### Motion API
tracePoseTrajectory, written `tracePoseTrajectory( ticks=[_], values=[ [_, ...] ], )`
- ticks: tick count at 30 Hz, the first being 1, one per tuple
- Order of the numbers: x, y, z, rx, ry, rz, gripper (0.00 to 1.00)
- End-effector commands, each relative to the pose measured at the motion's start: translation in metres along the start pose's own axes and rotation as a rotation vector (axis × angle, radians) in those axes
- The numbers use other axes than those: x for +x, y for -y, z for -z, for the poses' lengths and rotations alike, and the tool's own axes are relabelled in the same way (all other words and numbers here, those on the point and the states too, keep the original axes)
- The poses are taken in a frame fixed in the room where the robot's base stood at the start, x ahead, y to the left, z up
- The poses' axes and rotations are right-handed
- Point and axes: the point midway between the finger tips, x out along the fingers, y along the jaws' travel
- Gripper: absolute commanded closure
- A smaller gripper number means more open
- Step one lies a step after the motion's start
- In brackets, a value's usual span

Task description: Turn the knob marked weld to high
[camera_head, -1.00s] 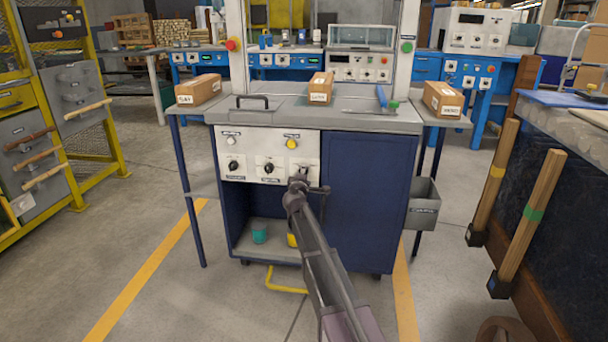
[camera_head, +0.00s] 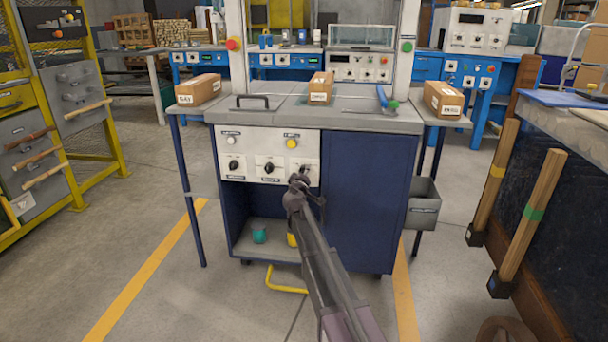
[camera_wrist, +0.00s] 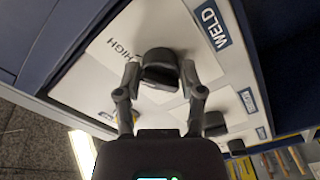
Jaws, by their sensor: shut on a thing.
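The knob marked weld (camera_wrist: 159,62) is a black knob on the white control panel (camera_head: 251,150) of the blue cabinet. The printed WELD label (camera_wrist: 212,26) is beside it in the wrist view, and the word HIGH (camera_wrist: 124,48) is printed on the other side. My gripper (camera_wrist: 160,74) is shut on this knob, one finger on each side. In the head view my gripper (camera_head: 299,181) is at the panel's right part and hides the knob. I cannot tell exactly which mark the knob points to.
Two more black knobs, a left one (camera_head: 233,165) and a middle one (camera_head: 269,167), sit on the same panel. A white button (camera_head: 231,141) and a yellow button (camera_head: 291,143) are above. A grey bin (camera_head: 424,205) hangs at the cabinet's right side. Boxes stand on the top.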

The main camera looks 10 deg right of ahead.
Motion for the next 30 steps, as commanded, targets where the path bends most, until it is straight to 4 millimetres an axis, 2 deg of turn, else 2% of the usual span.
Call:
tracePoseTrajectory(
  ticks=[7, 8, 11, 24, 30],
  values=[
    [0.002, 0.000, 0.000, 0.001, 0.001, -0.001, 0.98],
    [0.002, 0.000, 0.000, 0.001, 0.001, -0.001, 0.47],
    [0.002, 0.000, 0.000, 0.001, 0.001, 0.000, 0.17],
    [-0.001, 0.000, 0.000, 0.000, 0.000, 0.000, 0.16],
    [-0.011, 0.000, 0.000, 0.000, 0.000, 0.001, 0.16]
  ],
)
